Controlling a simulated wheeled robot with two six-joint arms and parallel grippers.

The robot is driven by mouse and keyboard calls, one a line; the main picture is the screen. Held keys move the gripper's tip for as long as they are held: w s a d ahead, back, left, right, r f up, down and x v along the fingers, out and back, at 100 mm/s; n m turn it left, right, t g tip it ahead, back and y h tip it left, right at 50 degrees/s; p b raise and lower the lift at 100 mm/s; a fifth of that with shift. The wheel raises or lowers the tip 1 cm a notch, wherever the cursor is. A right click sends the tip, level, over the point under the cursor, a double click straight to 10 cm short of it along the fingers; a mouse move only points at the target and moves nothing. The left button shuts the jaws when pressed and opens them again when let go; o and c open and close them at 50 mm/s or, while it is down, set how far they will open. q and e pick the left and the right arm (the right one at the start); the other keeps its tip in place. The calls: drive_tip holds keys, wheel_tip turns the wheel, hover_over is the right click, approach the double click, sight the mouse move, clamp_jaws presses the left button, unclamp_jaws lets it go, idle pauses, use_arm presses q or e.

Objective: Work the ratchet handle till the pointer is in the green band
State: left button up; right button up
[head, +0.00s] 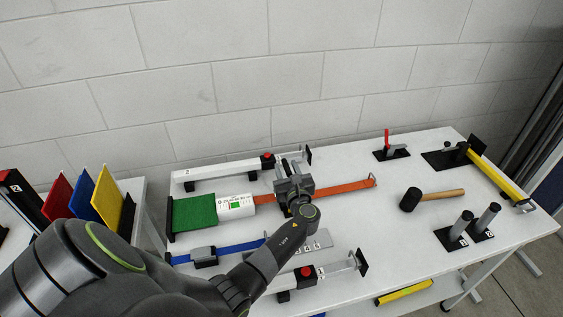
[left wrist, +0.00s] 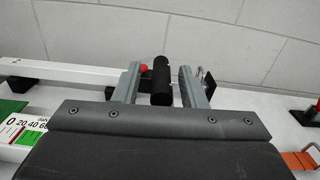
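The ratchet handle (left wrist: 161,80), a black cylindrical grip, stands between the two grey fingers of my left gripper (left wrist: 160,88) in the left wrist view. Gaps show on both sides of it, so the fingers look open and not pressed on it. In the head view my left gripper (head: 291,178) is over the ratchet on the orange strap (head: 340,190) and hides most of it. The white gauge (head: 236,203) left of it has a green band; its scale partly shows in the left wrist view (left wrist: 28,128). The pointer is too small to make out. My right gripper is not in view.
A white rail with a red knob (head: 267,157) lies behind, and another (head: 306,271) in front. A blue strap (head: 235,248) runs beside my left arm.

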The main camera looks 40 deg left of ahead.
use_arm(q)
drive_tip(key=shift+w, duration=0.1)
drive_tip(key=shift+r, duration=0.1)
drive_tip(key=shift+d, duration=0.1)
drive_tip(key=shift+c, duration=0.9)
clamp_jaws()
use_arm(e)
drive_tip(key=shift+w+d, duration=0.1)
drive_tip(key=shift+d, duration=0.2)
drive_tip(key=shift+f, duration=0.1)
